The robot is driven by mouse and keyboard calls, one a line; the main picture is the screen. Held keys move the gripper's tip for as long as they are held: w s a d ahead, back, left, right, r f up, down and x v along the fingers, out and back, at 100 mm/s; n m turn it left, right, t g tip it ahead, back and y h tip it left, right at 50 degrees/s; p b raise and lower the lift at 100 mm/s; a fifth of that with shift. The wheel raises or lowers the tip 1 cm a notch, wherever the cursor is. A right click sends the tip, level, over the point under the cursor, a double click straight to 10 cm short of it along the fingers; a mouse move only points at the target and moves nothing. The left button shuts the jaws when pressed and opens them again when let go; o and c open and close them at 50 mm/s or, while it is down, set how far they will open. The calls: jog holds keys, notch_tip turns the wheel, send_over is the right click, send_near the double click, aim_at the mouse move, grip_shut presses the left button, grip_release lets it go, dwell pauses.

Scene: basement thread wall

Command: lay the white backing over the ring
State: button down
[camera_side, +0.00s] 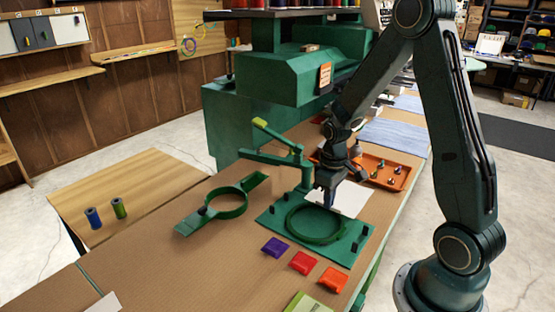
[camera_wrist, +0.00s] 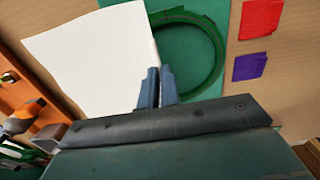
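The white backing (camera_side: 354,201) is a pale square sheet between the orange tray and the green plate. In the wrist view the backing (camera_wrist: 92,55) fills the left, and its right edge overlaps the green plate. The green ring (camera_side: 316,224) lies on the plate; in the wrist view the ring (camera_wrist: 219,48) is to the right of the sheet and mostly uncovered. My gripper (camera_side: 327,203) is low at the plate's back edge. In the wrist view my gripper's fingers (camera_wrist: 160,70) are close together with the sheet's edge between them. The fingertips' contact is small in view.
The green plate (camera_side: 272,220) has purple (camera_side: 275,247), red (camera_side: 303,263) and orange (camera_side: 333,280) pieces in front. A green hoop with arms (camera_side: 229,203) lies to the left. An orange tray (camera_side: 398,172) with small items stands behind the sheet. A green machine (camera_side: 300,75) stands behind.

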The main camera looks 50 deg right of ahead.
jog(key=r, duration=0.1)
send_over(301, 236)
jog(key=shift+f, duration=0.25)
jog(key=shift+f, duration=1.65)
jog(key=shift+f, duration=0.65)
dwell(0.4)
dwell(0.3)
jog(key=c, duration=1.6)
grip_release()
jog(key=shift+o, duration=0.2)
jog(key=shift+r, duration=0.1)
